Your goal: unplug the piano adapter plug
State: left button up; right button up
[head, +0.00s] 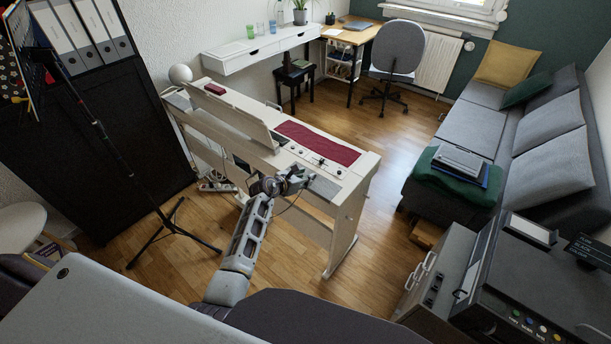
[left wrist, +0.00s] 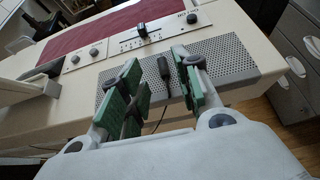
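The digital piano (head: 350,195) is cream-white with a dark red key cover and stands mid-room; its panel also shows in the left wrist view (left wrist: 75,105). A small black plug (left wrist: 164,68) stands out against the perforated speaker grille (left wrist: 225,62), with a thin dark cable below it. My left gripper (head: 293,180) is at the piano's near edge. In the left wrist view its green-padded fingers (left wrist: 157,68) are apart, and the plug appears in the gap between them. I cannot tell whether either finger touches it. My right gripper is not in view.
A thin black stand (head: 172,232) on tripod legs is left of my left arm. A power strip with cables (head: 217,186) lies on the floor by the piano. Wooden floor is clear between piano and sofa.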

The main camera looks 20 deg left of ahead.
pick_arm(q)
jog(key=v, duration=1.3)
jog(key=shift+p, duration=0.3)
dwell(0.8)
